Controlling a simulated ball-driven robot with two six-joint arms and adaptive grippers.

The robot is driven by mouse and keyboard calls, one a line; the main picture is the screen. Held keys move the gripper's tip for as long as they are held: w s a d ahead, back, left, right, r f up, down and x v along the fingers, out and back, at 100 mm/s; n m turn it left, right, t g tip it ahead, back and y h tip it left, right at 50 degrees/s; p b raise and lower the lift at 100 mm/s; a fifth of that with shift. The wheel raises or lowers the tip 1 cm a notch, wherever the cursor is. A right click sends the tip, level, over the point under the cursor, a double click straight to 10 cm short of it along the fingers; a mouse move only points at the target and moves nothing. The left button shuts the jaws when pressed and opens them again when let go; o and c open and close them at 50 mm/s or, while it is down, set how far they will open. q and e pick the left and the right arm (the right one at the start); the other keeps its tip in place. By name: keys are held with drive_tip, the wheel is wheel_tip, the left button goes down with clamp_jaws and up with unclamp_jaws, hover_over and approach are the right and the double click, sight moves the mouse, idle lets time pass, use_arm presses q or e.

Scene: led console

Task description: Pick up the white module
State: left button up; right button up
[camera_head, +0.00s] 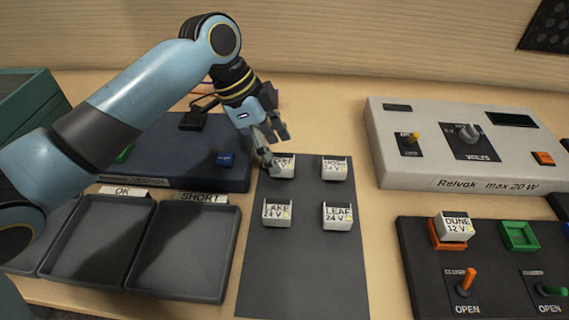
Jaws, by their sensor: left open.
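Several white modules with printed labels stand on a dark mat (305,265). The far-left module (285,171) is partly hidden by my left gripper (276,150), and its label is only partly readable. My left gripper is open, with its fingers at this module's upper left; I cannot tell whether they touch it. Another white module (335,169) stands at the far right, marked 24 V. Nearer are the LAKE 24 V module (277,213) and the LEAF 24 V module (337,216). A white DUNE 12 V module (457,227) sits in an orange socket. My right gripper is out of view.
Black trays marked OK (88,238) and SHORT (185,252) lie left of the mat. A dark console (190,172) is behind them. A grey Relvok power unit (385,172) stands at right, with a dark switch panel (420,275) and empty green socket (519,236) in front.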

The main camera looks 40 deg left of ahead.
sight(280, 160)
use_arm(q)
drive_tip(key=x, duration=0.3)
drive_tip(key=a+x, duration=0.1)
drive_tip(key=x, duration=0.1)
drive_tip(key=shift+w+d+f+p, duration=0.1)
drive_tip(key=shift+w+f+p, duration=0.15)
drive_tip(key=shift+p, duration=0.1)
drive_tip(key=shift+f, duration=0.2)
drive_tip(key=c, duration=1.3)
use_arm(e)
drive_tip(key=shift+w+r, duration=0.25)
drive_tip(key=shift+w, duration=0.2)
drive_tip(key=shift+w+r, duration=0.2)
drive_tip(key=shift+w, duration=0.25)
